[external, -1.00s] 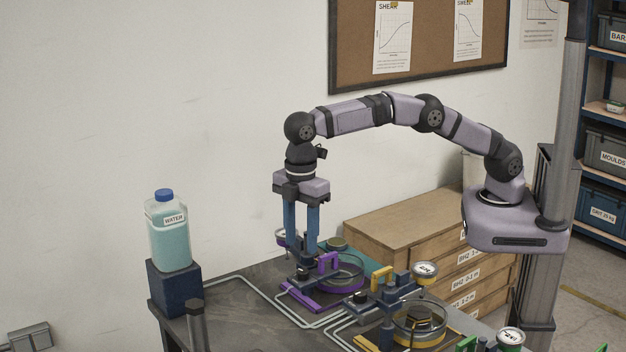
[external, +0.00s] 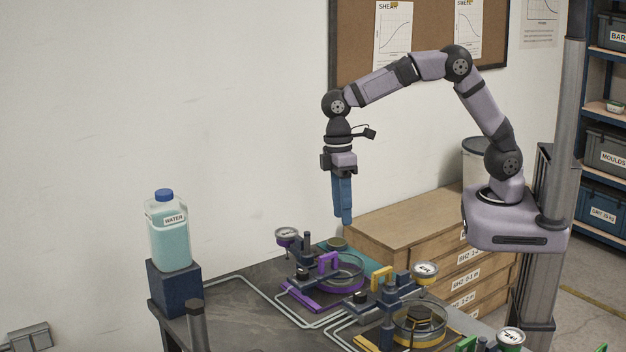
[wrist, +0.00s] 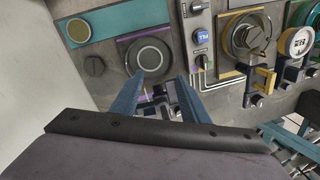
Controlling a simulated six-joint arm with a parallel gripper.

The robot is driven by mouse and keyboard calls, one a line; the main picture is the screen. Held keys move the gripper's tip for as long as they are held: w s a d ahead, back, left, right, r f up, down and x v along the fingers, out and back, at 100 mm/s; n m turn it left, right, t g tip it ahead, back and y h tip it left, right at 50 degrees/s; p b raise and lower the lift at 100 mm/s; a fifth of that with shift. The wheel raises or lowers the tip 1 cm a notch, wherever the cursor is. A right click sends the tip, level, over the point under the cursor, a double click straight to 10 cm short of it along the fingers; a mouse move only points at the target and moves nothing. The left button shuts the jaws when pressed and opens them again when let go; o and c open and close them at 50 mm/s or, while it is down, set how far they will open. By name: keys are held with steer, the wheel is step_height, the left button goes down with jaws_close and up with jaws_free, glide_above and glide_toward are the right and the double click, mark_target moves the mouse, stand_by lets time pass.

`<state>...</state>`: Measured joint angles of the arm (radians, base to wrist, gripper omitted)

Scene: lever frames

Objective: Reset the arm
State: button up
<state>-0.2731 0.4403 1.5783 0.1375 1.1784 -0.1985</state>
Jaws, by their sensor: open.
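My gripper (external: 343,219) hangs fingers-down in the air above the table, clear of the devices below it. In the external view its two blue fingers overlap, seen nearly edge-on. In the wrist view the fingers of my gripper (wrist: 154,88) stand apart with nothing between them. Below is the purple lever device (external: 320,285) with a gauge and a round dish; its dish also shows in the wrist view (wrist: 149,58). The yellow lever device (external: 400,315) stands to its right.
A water bottle (external: 169,235) stands on a dark block (external: 175,288) at the table's left. Wooden drawers (external: 400,225) stand behind the table. A grey post (external: 567,130) rises beside my base. The air around my gripper is free.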

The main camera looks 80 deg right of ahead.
steer(key=s+d+f+m, duration=0.2)
steer(key=s+d+f, duration=0.1)
steer(key=s+d, duration=0.4)
steer(key=s+d+f+m+t+h, duration=0.1)
steer(key=s+d+f+m, duration=0.1)
steer(key=s+d, duration=0.5)
steer(key=s+f, duration=0.1)
steer(key=s, duration=0.4)
steer(key=shift+d+f+m, duration=0.3)
steer(key=shift+d+m, duration=0.1)
